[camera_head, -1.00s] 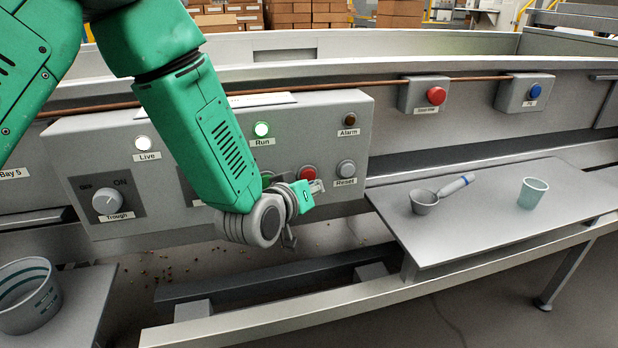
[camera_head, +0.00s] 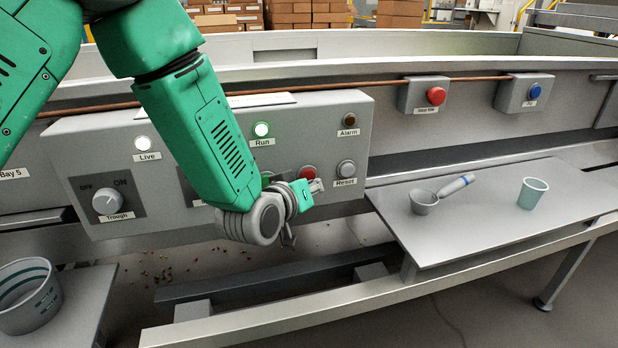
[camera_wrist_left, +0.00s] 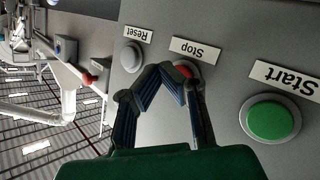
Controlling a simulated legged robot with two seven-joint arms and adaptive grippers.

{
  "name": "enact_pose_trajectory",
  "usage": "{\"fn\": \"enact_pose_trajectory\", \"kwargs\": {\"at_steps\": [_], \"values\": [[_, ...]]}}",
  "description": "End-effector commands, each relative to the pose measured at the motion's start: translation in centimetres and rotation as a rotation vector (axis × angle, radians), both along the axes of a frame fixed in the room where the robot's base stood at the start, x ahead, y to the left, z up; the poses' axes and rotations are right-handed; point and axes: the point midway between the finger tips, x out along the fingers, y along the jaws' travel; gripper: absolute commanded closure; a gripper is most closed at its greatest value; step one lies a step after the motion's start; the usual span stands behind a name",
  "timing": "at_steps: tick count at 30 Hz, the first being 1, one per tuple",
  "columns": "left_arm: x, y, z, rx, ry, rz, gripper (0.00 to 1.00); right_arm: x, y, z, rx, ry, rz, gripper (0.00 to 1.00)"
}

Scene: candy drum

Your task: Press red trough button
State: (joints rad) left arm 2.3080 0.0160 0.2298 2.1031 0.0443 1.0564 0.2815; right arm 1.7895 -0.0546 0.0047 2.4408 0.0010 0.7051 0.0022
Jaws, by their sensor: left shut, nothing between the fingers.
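The grey control panel (camera_head: 225,205) carries a red button (camera_head: 308,172), partly hidden by my left gripper (camera_head: 306,192). In the left wrist view the red button (camera_wrist_left: 184,71), labelled Stop, shows just behind the fingertips. My left gripper (camera_wrist_left: 168,72) is shut and empty, with its tips at the button's edge. I cannot tell whether they touch it. The green Start button (camera_wrist_left: 270,121) and grey Reset button (camera_wrist_left: 132,57) sit either side of it. The Trough knob (camera_head: 107,201) is at the panel's left. My right gripper is not in view.
Another red button (camera_head: 436,96) and a blue button (camera_head: 535,91) are on boxes further right. A shelf (camera_head: 460,240) holds a scoop (camera_head: 424,202) and a cup (camera_head: 532,193). A bucket (camera_head: 28,298) stands at the lower left. Small candies lie scattered on the floor.

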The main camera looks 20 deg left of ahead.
Motion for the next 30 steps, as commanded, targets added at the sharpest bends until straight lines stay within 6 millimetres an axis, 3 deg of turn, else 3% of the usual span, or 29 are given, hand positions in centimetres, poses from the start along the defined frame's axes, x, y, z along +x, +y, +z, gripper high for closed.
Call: {"fn": "enact_pose_trajectory", "kwargs": {"at_steps": [30], "values": [[0.63, 0.49, 0.16, 0.000, 0.000, 0.000, 1.00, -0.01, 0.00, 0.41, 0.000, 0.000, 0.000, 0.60]]}}
